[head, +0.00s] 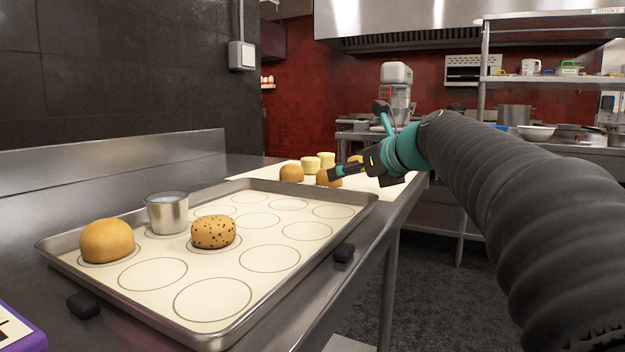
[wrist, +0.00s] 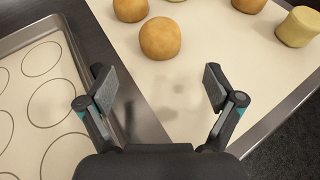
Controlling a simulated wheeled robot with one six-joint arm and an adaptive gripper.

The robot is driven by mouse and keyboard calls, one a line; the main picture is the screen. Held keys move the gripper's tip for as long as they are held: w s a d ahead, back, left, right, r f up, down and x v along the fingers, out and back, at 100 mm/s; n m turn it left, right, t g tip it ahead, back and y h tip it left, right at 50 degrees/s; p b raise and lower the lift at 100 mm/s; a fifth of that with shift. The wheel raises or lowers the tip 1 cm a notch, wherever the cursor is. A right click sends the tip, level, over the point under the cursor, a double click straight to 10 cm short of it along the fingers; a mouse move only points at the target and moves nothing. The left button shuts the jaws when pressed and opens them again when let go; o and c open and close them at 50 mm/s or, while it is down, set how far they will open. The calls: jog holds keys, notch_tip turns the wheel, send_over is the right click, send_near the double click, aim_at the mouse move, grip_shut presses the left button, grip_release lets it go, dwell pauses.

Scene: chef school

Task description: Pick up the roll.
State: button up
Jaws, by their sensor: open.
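Several round, golden-brown rolls are in view. One roll (wrist: 160,38) lies on the pale board (wrist: 190,75), ahead of my open fingers and between their lines, apart from both. Another roll (wrist: 130,8) lies just beyond it to the left, and a third (wrist: 250,4) is cut by the top edge. In the head view, rolls (head: 291,174) sit on the board behind the tray, one partly hidden by my gripper (head: 352,170). My gripper is open and empty above the board; its fingers also show in the wrist view (wrist: 160,89).
A metal tray (head: 223,305) with printed circles holds a plain roll (head: 107,241), a metal cup (head: 167,213) and a speckled roll (head: 213,231). Pale yellow cylinders (head: 311,165) stand among the rolls on the board; one shows in the wrist view (wrist: 298,27). The board between my fingers is clear.

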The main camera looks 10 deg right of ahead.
aim_at(333, 187)
jog(key=shift+b+x, duration=0.3)
jog(key=shift+x, duration=3.5)
jog(key=shift+r, duration=0.1)
jog(key=shift+c, duration=0.2)
jog(key=c, duration=1.2)
